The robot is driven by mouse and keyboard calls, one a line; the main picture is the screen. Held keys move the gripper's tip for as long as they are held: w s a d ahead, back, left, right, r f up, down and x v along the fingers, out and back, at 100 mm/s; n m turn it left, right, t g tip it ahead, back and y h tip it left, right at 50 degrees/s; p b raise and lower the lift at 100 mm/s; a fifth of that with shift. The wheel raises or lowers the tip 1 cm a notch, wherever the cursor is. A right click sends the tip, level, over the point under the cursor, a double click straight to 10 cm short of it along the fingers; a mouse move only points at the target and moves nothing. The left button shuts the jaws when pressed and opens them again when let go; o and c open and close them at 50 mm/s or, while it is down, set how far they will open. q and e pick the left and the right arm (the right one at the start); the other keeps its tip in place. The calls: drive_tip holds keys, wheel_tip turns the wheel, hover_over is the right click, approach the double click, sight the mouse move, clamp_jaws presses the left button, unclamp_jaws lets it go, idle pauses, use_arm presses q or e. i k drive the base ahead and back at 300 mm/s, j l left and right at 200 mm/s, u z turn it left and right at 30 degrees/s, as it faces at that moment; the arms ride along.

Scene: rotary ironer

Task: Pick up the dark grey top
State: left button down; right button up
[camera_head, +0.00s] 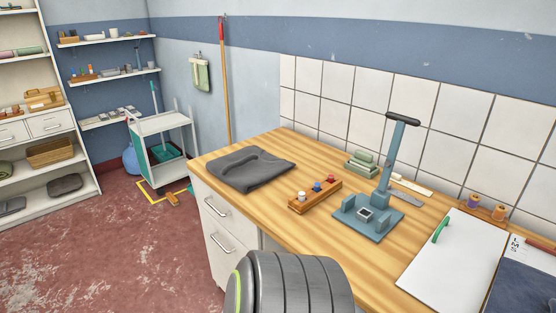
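The dark grey top (248,170) lies folded flat on the wooden worktop, near its far left end. Its whole upper face shows, with a raised fold across it, and nothing covers it. Neither of my grippers is in view, so their positions relative to the top do not show.
On the wooden counter (278,218), right of the top, stand a wooden block with coloured knobs (315,195), a blue-grey lever press (370,218) and stacked green pieces (362,163). A white board (452,262) and dark blue cloth (522,288) lie at right. A trolley (163,125) stands beyond.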

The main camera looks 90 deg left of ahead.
sight(246, 169)
drive_tip(key=u, duration=3)
